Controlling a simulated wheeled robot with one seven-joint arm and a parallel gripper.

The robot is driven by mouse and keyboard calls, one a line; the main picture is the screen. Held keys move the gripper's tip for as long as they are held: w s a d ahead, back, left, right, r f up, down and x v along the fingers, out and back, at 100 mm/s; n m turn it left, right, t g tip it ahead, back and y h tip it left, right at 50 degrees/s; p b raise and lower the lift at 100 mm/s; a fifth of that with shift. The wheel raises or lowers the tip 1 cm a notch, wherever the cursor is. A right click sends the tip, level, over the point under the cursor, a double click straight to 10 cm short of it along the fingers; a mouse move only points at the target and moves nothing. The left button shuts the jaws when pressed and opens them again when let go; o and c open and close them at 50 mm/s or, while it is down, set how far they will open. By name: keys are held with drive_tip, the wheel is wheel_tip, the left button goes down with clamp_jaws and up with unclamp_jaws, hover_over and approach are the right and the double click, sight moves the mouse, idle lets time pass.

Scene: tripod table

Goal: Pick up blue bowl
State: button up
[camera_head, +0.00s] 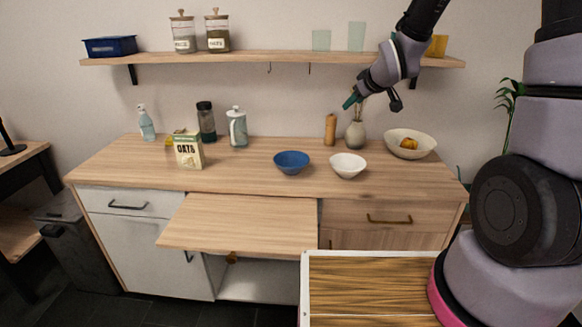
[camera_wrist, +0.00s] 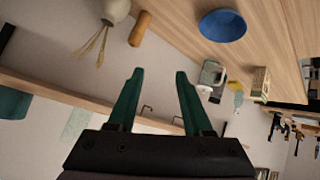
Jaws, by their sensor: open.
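The blue bowl (camera_head: 291,162) stands upright on the wooden counter (camera_head: 240,182), near its middle. It also shows in the wrist view (camera_wrist: 222,25) at the top right, beyond my fingers. My gripper (camera_head: 350,101) is up in the air near the wall, under the shelf, above and to the right of the blue bowl and well apart from it. In the wrist view its two green fingers (camera_wrist: 158,75) are spread with nothing between them.
A white bowl (camera_head: 348,165) stands just right of the blue one. A vase (camera_head: 356,134), a pepper mill (camera_head: 330,130) and a large fruit bowl (camera_head: 425,145) stand behind and right. An oats box (camera_head: 189,151) is left. A shelf (camera_head: 270,58) runs above. A pull-out board (camera_head: 245,222) juts forward.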

drive_tip(key=w+a+f+n+y, duration=0.2)
drive_tip(key=a+f+n+y, duration=0.15)
drive_tip(key=a+f, duration=0.65)
drive_tip(key=n+t+y, duration=0.1)
drive_tip(key=n+y, duration=0.2)
drive_tip(key=n, duration=0.1)
approach(281, 167)
drive_tip(key=x, duration=0.4)
drive_tip(key=shift+w+a+r, duration=0.1)
drive_tip(key=shift+w+a, duration=0.1)
drive_tip(key=shift+w, duration=0.05)
drive_tip(key=shift+x, duration=3.05)
drive_tip(key=shift+w+d, duration=0.1)
drive_tip(key=shift+d, duration=0.15)
clamp_jaws()
